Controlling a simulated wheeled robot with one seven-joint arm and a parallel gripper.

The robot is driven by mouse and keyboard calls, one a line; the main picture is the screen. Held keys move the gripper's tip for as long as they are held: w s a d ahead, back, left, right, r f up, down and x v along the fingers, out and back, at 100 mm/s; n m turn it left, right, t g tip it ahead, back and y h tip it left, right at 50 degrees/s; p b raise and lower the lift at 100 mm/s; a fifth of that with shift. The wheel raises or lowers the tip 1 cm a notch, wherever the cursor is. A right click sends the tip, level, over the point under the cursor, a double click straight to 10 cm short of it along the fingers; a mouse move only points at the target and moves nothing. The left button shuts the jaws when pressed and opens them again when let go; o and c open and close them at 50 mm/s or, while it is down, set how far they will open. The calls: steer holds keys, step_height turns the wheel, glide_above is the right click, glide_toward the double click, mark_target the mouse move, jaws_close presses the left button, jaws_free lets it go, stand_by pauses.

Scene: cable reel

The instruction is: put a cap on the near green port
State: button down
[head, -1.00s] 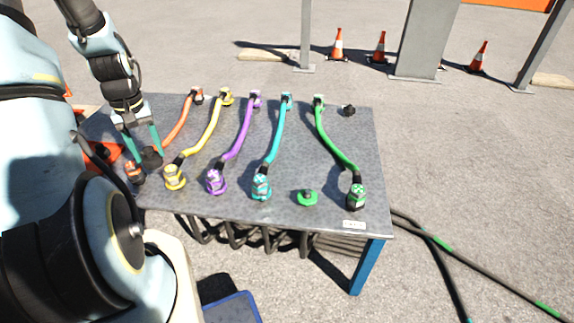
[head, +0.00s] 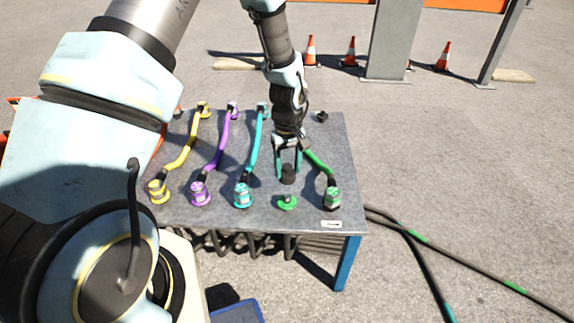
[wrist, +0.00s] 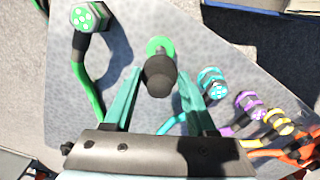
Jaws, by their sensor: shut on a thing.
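The near green port (head: 287,203) is a green round flange with a short stub, on the near side of the table between the cyan and green connectors. My gripper (head: 288,172) points down just behind and above it in the head view, shut on a black cap (head: 288,175). In the wrist view the cap (wrist: 159,76) sits between the two teal fingers of my gripper (wrist: 160,78). It partly covers the green port (wrist: 160,45) there, and looks apart from it. The exact height of the gap cannot be told.
The green cable's connector (head: 332,198) stands right of the port, and the cyan connector (head: 243,194) left of it. Purple (head: 200,193) and yellow (head: 158,191) connectors stand farther left. Another black cap (head: 321,116) lies at the table's (head: 225,216) back right.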

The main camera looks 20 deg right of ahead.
steer(key=b, duration=0.5)
glide_above(288, 198)
steer(key=f, duration=0.6)
steer(key=shift+w+f, duration=0.2)
steer(key=shift+f+b, duration=0.45)
steer(key=shift+f, duration=0.55)
steer(key=shift+s+f, duration=0.1)
steer(key=shift+f, duration=0.25)
steer(key=shift+c, duration=0.6)
jaws_free()
steer(key=shift+r, duration=0.1)
step_height(288, 198, up, 11)
steer(key=shift+f+p, duration=0.15)
steer(key=shift+p, duration=0.2)
